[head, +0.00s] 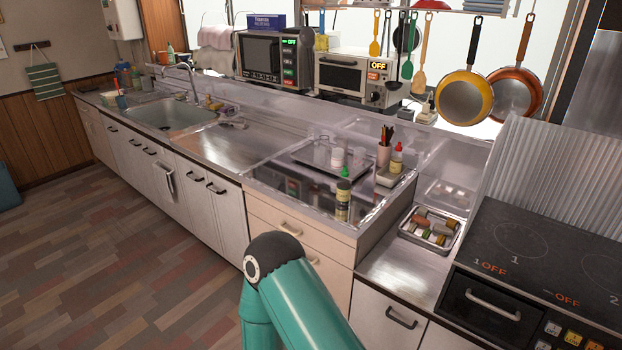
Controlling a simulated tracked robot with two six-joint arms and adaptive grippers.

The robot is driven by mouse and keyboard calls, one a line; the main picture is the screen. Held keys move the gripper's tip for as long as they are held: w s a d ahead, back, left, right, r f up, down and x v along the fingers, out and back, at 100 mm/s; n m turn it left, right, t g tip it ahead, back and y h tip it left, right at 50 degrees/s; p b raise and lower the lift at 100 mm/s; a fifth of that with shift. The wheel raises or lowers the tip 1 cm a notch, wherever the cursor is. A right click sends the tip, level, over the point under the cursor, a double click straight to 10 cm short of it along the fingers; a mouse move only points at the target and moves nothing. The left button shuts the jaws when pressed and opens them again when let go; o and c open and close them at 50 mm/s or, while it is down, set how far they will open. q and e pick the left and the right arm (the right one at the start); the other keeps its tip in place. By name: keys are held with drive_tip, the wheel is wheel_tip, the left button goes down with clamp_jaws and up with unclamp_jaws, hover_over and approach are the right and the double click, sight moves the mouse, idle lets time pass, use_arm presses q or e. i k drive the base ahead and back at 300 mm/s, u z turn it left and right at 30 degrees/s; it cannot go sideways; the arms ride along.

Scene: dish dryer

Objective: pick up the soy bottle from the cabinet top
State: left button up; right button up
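Several small bottles stand on the glossy cabinet top (255,177) right of the sink. A dark bottle with a pale yellow label (343,203) stands near the front edge, with a green-topped item (346,172) just behind it. A red-capped bottle (396,160) stands farther back on the right. I cannot tell for sure which is the soy bottle; no label is readable. One teal arm link of mine rises at the bottom middle, in front of the drawers. Neither gripper is in view.
A dark tray (305,153) with clear glasses lies behind the bottles, beside a utensil cup (384,152). A metal tray of small jars (430,226) sits on the lower counter at right. The stove (545,250) is far right. The counter toward the sink (175,115) is mostly clear.

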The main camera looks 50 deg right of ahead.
sight(344, 181)
drive_tip(key=u, duration=0.1)
drive_tip(key=i, duration=1.95)
drive_tip(key=z, duration=1.75)
drive_tip(key=i, duration=0.25)
drive_tip(key=z, duration=2.6)
drive_tip(key=i, duration=1.05)
drive_tip(key=u, duration=0.6)
